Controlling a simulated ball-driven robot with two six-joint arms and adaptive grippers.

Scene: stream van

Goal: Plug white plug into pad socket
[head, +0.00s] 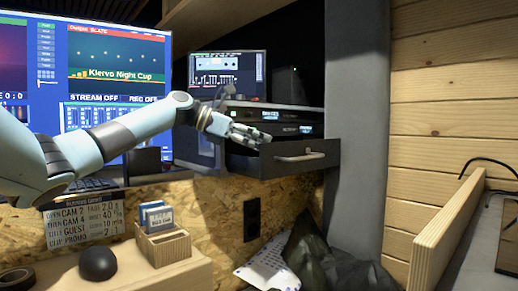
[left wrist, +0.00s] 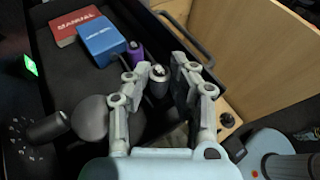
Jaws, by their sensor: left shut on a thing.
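My left gripper (head: 252,136) is over the pulled-out drawer (head: 292,169) in the head view. In the left wrist view its two fingers (left wrist: 160,75) stand apart, shut on a small grey cylinder (left wrist: 158,84) with a light top, inside the drawer near its front wall. The fingers partly hide this cylinder. I cannot make out a white plug in either view. A black double socket (head: 253,218) is on the chipboard front below the drawer; I cannot tell whether it is the pad socket. My right gripper is not in view.
The drawer also holds a red manual (left wrist: 78,28), a blue box (left wrist: 100,41) and a purple item (left wrist: 135,53). The drawer handle (head: 300,154) sticks out in front. Below are a wooden card holder (head: 163,244), a black ball (head: 98,263) and dark cloth (head: 330,262).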

